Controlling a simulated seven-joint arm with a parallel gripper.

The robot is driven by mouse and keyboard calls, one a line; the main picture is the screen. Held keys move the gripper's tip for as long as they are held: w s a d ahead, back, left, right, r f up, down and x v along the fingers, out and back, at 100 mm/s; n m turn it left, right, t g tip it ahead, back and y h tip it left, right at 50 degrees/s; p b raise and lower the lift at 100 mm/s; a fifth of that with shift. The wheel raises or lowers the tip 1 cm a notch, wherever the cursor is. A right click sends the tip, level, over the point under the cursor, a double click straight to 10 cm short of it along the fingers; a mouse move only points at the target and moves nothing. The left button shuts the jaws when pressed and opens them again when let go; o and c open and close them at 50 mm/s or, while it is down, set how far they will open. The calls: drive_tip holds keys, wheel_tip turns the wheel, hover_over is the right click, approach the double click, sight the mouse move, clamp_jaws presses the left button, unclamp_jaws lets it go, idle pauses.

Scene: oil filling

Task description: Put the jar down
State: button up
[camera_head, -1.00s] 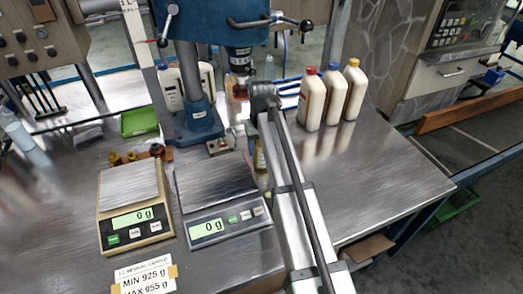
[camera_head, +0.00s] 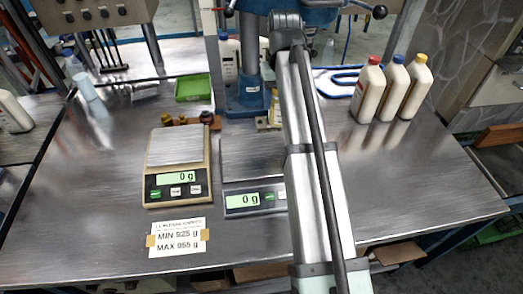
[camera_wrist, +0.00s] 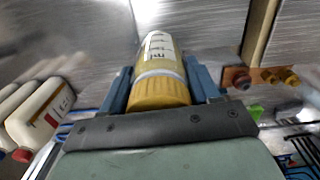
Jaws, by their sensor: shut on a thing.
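In the wrist view the jar (camera_wrist: 158,52) has a yellow ribbed cap (camera_wrist: 158,93), a pale ring below it and a white printed label. My gripper (camera_wrist: 160,85) is shut on it, with one blue finger on each side near the cap. The jar's far end points toward the grey metal tabletop; I cannot tell whether it touches. In the head view my arm hides the gripper. A small yellowish piece (camera_head: 274,108) shows just left of the arm; I cannot tell whether it is the held jar.
Two scales (camera_head: 179,150) (camera_head: 240,200) read 0 g; my arm partly covers the right one. A weight-limit card (camera_head: 178,238) lies in front. Several capped bottles (camera_head: 392,90) stand at the right, and a green tray (camera_head: 193,88) lies behind. The right tabletop (camera_head: 420,165) is clear.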

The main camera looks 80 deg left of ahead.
drive_tip(key=s+d+r+n, duration=0.1)
drive_tip(key=s+d, duration=0.1)
drive_tip(key=d, duration=0.3)
drive_tip(key=shift+n, duration=0.6)
drive_tip(key=shift+w+a+f, duration=0.1)
drive_tip(key=shift+f, duration=2.4)
drive_tip(key=shift+w+a+f, duration=0.1)
drive_tip(key=shift+f, duration=2.35)
drive_tip(key=shift+d+f, duration=0.1)
drive_tip(key=shift+f, duration=0.05)
drive_tip(key=o, duration=1.1)
drive_tip(key=shift+o, duration=0.2)
wheel_tip(320, 180, up, 12)
